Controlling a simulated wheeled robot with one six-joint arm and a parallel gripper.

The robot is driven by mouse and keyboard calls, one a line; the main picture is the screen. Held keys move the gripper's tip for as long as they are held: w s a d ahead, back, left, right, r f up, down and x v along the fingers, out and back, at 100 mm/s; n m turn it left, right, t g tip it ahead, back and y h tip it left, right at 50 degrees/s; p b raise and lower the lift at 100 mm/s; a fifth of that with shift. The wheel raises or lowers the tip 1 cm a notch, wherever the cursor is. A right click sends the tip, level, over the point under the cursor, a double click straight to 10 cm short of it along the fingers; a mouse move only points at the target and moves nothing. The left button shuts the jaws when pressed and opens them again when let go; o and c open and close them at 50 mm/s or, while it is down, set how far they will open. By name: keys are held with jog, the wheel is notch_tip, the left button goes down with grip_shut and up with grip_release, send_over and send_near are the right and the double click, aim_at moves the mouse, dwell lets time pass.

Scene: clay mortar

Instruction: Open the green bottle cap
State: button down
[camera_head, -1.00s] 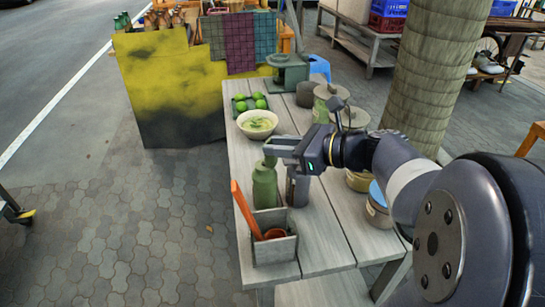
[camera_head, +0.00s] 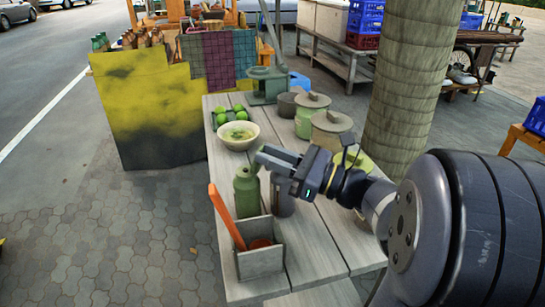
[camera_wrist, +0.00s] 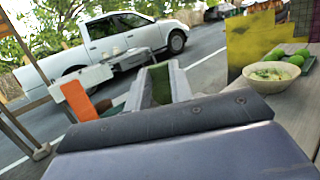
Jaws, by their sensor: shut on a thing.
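The green bottle (camera_head: 246,194) stands upright on the wooden table in the head view, and its narrow neck shows at the top. My gripper (camera_head: 264,157) is just right of and slightly above the neck. It is shut on a small green cap (camera_head: 258,162), mostly covered by the fingers. In the wrist view, a dark green piece (camera_wrist: 160,84) shows between the two fingers. The cap looks apart from the bottle, though the gap is small.
A grey box (camera_head: 260,262) with an orange-handled tool (camera_head: 226,216) stands in front of the bottle. A grey cylinder (camera_head: 283,202) is right of it. Behind are a bowl of soup (camera_head: 238,137) and green limes (camera_head: 222,118). Lidded pots (camera_head: 330,125) stand at the right.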

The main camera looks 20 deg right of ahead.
jog(key=shift+f, duration=0.1)
jog(key=c, duration=1.2)
grip_release()
jog(key=shift+c, duration=0.2)
jog(key=shift+d, duration=0.1)
jog(key=p+v, duration=0.1)
jog(key=v, duration=0.9)
jog(key=shift+s+d, duration=0.2)
jog(key=shift+d, duration=0.05)
jog(key=b+x, duration=0.1)
jog(key=x, duration=1)
jog(key=shift+s+d, duration=0.1)
jog(key=shift+d, duration=0.05)
